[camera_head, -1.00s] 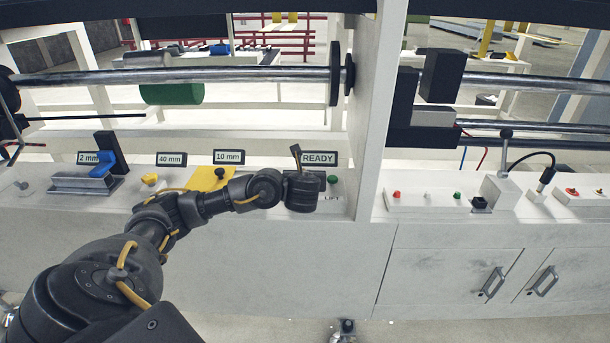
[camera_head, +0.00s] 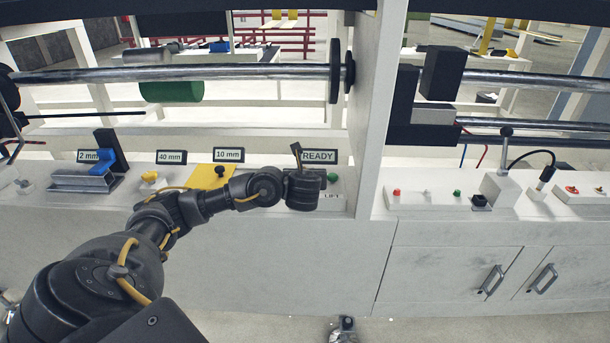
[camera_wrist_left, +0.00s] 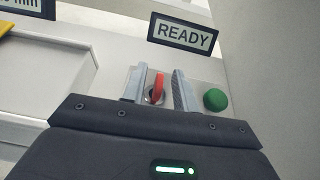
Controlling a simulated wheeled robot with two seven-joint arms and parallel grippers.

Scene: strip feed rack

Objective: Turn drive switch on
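A red switch knob (camera_wrist_left: 157,88) on a round silvery mount sits below the READY sign (camera_wrist_left: 183,34) in the left wrist view. My left gripper (camera_wrist_left: 160,90) is open, with one finger on each side of the knob. A gap shows between the knob and the right finger; the left finger is closer, and I cannot tell whether it touches. In the head view my left gripper (camera_head: 297,158) is at the panel in front of the READY sign (camera_head: 318,157) and hides the knob. My right gripper is not in view.
A green button (camera_wrist_left: 215,99) is just right of the fingers. A white upright post (camera_head: 368,130) stands close on the right. A yellow plate (camera_head: 211,175) with a black knob and a blue clamp (camera_head: 104,163) are to the left on the panel.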

